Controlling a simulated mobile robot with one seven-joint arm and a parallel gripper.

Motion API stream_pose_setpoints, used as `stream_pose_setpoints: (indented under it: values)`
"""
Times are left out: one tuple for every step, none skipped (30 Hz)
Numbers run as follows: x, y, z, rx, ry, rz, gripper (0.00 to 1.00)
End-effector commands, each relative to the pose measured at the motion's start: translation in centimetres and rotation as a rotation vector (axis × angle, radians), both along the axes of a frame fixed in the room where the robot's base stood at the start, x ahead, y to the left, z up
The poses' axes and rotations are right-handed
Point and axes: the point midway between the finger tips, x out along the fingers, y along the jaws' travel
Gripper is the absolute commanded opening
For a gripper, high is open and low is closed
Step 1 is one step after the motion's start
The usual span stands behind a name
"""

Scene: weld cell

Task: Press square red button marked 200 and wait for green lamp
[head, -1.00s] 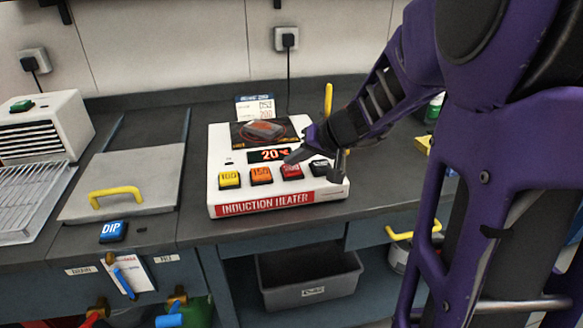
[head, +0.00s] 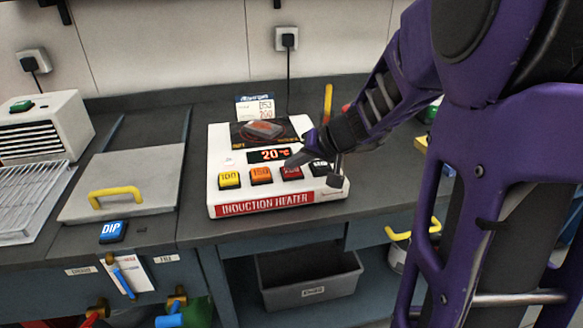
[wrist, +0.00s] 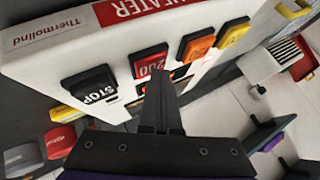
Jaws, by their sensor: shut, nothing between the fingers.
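The white induction heater (head: 214,190) stands on the bench with a row of square buttons: yellow 100 (head: 229,180), orange 150 (head: 261,175), red (head: 292,174) and black. In the wrist view the red button (wrist: 150,62) reads 200 and the black one (wrist: 90,88) reads STOP. My gripper (head: 290,163) is shut and empty, its tip at the red button's edge. In the wrist view the fingertips (wrist: 157,76) overlap that button's edge; I cannot tell whether they touch or press it. The display (head: 269,155) reads 20 °C. I see no lit green lamp.
A grey lidded tank with a yellow handle (head: 115,193) and a blue DIP button (head: 112,231) are left of the heater. A white vented box (head: 45,128) and wire rack (head: 30,195) stand farther left.

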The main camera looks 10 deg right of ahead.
Motion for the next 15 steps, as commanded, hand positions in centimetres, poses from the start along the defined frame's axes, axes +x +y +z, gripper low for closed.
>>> stream_pose_setpoints:
  values:
    - [0.0, 0.0, -0.1, 0.0, 0.002, 0.001, 0.0]
    - [0.0, 0.0, -0.1, 0.0, 0.002, 0.001, 0.0]
    - [0.0, 0.0, -0.1, 0.0, 0.002, 0.001, 0.0]
    - [0.0, 0.0, -0.1, 0.0, 0.002, 0.001, 0.0]
    - [0.0, 0.0, -0.1, 0.0, 0.002, 0.001, 0.0]
    - [0.0, 0.0, -0.1, 0.0, 0.002, 0.001, 0.0]
    - [0.0, 0.0, -0.1, 0.0, 0.002, 0.001, 0.0]
    - [0.0, 0.0, 0.0, 0.0, 0.002, 0.001, 0.0]
    - [0.0, 0.0, 0.1, 0.0, 0.002, 0.001, 0.0]
    - [0.0, 0.0, 0.2, 0.0, 0.002, 0.001, 0.0]
    - [0.0, 0.0, 0.3, 0.0, 0.002, 0.001, 0.0]
    - [0.0, 0.0, 0.5, 0.0, 0.002, 0.001, 0.0]
    - [0.0, 0.0, 0.6, 0.0, 0.001, 0.001, 0.0]
    - [0.0, 0.0, 0.8, 0.0, 0.001, 0.001, 0.0]
    - [0.0, 0.0, 1.1, 0.0, 0.001, 0.001, 0.0]
